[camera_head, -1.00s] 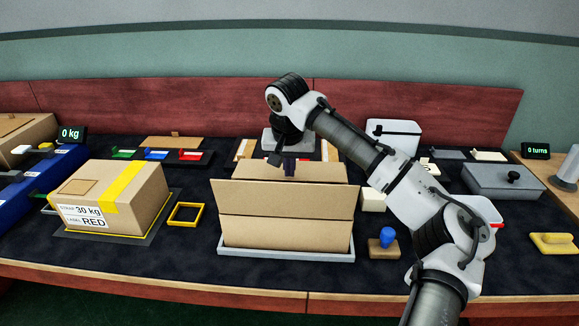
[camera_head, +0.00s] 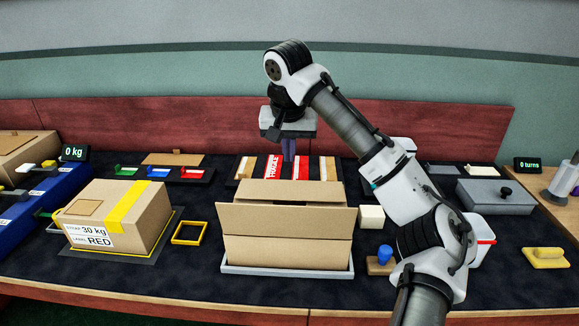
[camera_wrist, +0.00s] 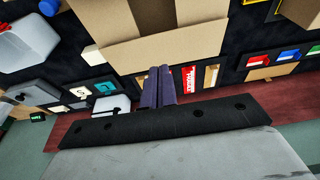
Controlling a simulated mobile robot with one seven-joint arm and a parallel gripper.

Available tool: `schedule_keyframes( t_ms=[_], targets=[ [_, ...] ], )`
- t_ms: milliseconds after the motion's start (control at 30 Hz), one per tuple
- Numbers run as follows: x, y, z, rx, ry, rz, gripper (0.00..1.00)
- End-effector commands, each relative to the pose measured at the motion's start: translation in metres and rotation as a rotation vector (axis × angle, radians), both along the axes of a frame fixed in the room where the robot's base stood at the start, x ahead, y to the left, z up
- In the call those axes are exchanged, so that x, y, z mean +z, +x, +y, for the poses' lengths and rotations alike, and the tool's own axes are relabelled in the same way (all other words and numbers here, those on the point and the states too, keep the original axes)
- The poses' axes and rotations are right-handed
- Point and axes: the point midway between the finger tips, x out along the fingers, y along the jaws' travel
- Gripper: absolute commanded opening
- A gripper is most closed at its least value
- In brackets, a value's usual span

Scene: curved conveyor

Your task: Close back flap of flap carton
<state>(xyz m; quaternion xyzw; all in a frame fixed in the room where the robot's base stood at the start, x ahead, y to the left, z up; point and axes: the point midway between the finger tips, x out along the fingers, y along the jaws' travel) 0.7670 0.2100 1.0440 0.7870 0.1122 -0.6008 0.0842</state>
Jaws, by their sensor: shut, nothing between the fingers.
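The flap carton (camera_head: 287,252) stands on a grey tray in the middle of the table. In the wrist view the back flap (camera_wrist: 155,54) is the wide tan panel nearest my fingers. My gripper (camera_head: 289,158) is shut and empty, pointing down above and behind the carton. Its purple fingers (camera_wrist: 160,72) appear apart from the flap.
A taped carton (camera_head: 118,215) and a yellow frame (camera_head: 190,233) stand left of the flap carton. A red label card (camera_head: 273,167) and strips lie behind it. A cream block (camera_head: 371,217) and a blue-knobbed stamp (camera_head: 386,252) are close on its right.

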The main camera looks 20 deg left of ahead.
Motion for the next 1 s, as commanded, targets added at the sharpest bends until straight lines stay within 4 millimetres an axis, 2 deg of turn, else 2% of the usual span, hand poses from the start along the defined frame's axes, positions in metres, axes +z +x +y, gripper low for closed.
schedule_keyframes(
  t_ms=[100, 233, 367, 800, 1000],
  targets=[
    [0.013, -0.004, -0.002, -0.003, -0.002, -0.002, 0.00],
    [0.017, -0.004, -0.003, 0.025, -0.008, 0.005, 0.00],
    [0.016, 0.002, -0.004, 0.171, -0.031, 0.034, 0.00],
    [0.010, 0.037, -0.015, 1.100, -0.025, 0.105, 0.00],
    [0.009, 0.048, -0.020, 1.433, 0.022, 0.062, 0.00]
  ],
)
